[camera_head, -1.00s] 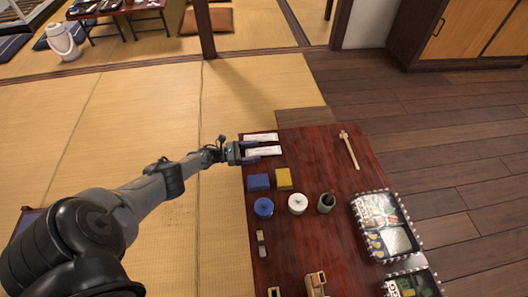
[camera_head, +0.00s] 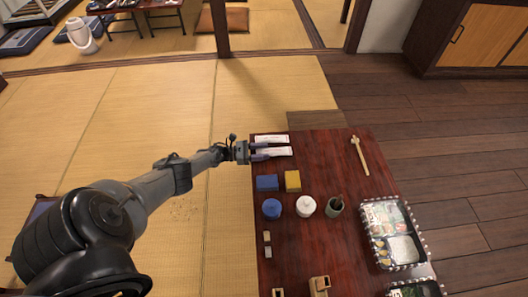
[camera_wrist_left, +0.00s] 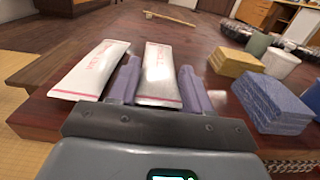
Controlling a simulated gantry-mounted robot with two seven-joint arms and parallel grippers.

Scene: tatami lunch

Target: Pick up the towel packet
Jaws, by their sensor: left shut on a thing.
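Two white towel packets with pink print lie side by side at the far left corner of the dark red table. The far packet (camera_head: 271,138) is free; it also shows at left in the left wrist view (camera_wrist_left: 92,70). My left gripper (camera_head: 263,151) is shut on the near packet (camera_head: 279,151), with one finger along each long side. In the left wrist view the near packet (camera_wrist_left: 160,72) runs between the two purple fingers (camera_wrist_left: 158,88). It appears to be still at table height. My right gripper is not in view.
Blue cloths (camera_head: 267,183) and a yellow one (camera_head: 292,181) lie close to the held packet.

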